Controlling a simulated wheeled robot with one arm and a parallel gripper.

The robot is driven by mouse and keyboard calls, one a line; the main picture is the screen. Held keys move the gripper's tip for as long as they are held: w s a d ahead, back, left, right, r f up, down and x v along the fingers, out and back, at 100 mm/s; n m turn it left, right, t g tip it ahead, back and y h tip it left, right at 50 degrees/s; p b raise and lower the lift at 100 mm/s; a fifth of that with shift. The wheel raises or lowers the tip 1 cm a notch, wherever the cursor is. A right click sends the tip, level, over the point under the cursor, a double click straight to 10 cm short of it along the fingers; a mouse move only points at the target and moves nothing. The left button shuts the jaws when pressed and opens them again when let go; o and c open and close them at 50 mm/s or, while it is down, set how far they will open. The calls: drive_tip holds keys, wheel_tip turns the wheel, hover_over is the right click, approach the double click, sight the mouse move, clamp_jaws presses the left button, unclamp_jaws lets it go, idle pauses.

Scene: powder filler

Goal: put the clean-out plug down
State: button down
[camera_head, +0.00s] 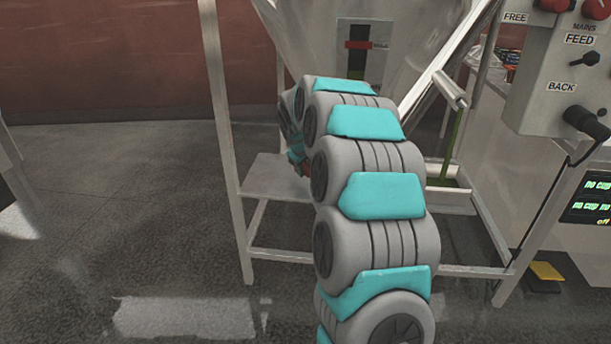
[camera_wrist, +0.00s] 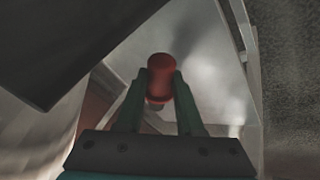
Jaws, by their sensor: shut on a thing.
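The red clean-out plug (camera_wrist: 161,78) is between the two fingers of my gripper (camera_wrist: 161,88) in the wrist view. My gripper is shut on it, above a pale metal shelf (camera_wrist: 208,62). In the head view the same shelf (camera_head: 262,178) is low on the filler's frame, under the hopper. My arm hides most of the gripper there, and only a small red patch shows by the shelf's right part. I cannot tell whether the plug touches the shelf.
The steel hopper (camera_head: 410,38) hangs above, with frame legs (camera_head: 222,110) on both sides. A control box (camera_head: 545,85) stands at the right. A yellow pedal (camera_head: 547,271) is on the floor. The left floor is open.

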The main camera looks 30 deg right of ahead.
drive_tip(key=shift+f, duration=1.3)
drive_tip(key=shift+f, duration=0.1)
drive_tip(key=c, duration=0.8)
unclamp_jaws()
drive_tip(key=shift+s+a+r, duration=0.15)
drive_tip(key=shift+s+r, duration=0.1)
drive_tip(key=shift+r, duration=0.3)
drive_tip(key=v, duration=1.1)
drive_tip(key=s+a+f+m+g+y, duration=0.1)
drive_tip(key=s+a, duration=0.5)
drive_tip(key=s, duration=0.9)
drive_tip(key=s+a+f+m+g+y, duration=0.1)
drive_tip(key=s+a+f+g, duration=0.2)
drive_tip(key=s, duration=1.2)
drive_tip(key=s+a+f+m+g+y, duration=0.1)
drive_tip(key=s+a+f+g, duration=0.2)
drive_tip(key=s+a, duration=0.6)
drive_tip(key=shift+s+a+f+p, duration=0.1)
drive_tip(key=shift+s+f, duration=0.05)
drive_tip(key=shift+s, duration=0.85)
drive_tip(key=shift+s+a+f+p, duration=0.1)
drive_tip(key=shift+s+a+f, duration=0.05)
drive_tip(key=shift+s, duration=0.85)
drive_tip(key=shift+s+a+f+p, duration=0.1)
drive_tip(key=shift+s, duration=0.9)
